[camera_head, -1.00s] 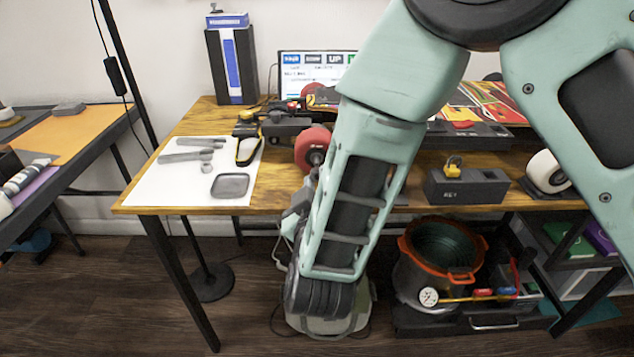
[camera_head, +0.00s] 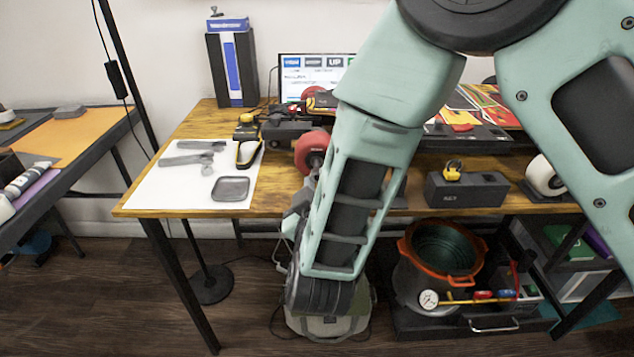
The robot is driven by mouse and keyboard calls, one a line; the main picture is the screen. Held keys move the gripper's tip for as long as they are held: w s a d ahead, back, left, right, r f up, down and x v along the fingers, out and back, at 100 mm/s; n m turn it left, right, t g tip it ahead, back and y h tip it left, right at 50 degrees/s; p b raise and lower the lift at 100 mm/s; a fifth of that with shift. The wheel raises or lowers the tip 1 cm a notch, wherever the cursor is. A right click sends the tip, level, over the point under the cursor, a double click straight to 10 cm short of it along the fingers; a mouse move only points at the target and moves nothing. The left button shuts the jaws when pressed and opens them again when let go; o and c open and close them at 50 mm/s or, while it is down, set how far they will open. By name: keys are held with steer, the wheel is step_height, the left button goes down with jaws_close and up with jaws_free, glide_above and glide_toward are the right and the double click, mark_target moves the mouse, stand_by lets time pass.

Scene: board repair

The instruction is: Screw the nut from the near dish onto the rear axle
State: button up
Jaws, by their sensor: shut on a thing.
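The near dish (camera_head: 231,188) is a dark grey square tray on the white mat, and no nut shows in it. A red wheel (camera_head: 311,152) sits at the left end of the skateboard, beside my arm; the axle end there is too small to make out. Only grey parts of my gripper (camera_head: 300,198) show, left of my forearm and just below the red wheel. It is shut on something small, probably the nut. Its fingertips and the held piece are hidden or too small to see.
Grey tools (camera_head: 192,158) lie on the white mat (camera_head: 165,197). A black block with a yellow item on top (camera_head: 467,188) and a white wheel (camera_head: 544,174) stand to the right. An orange-rimmed pot (camera_head: 400,245) is under the table.

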mark_target(317, 171)
steer(key=shift+w, duration=0.15)
stand_by(0.5)
steer(key=shift+w, duration=0.5)
steer(key=shift+p, duration=0.4)
stand_by(0.8)
steer(key=shift+w, duration=0.55)
steer(key=shift+w+p, duration=0.35)
steer(key=shift+p, duration=0.15)
stand_by(2.3)
stand_by(0.3)
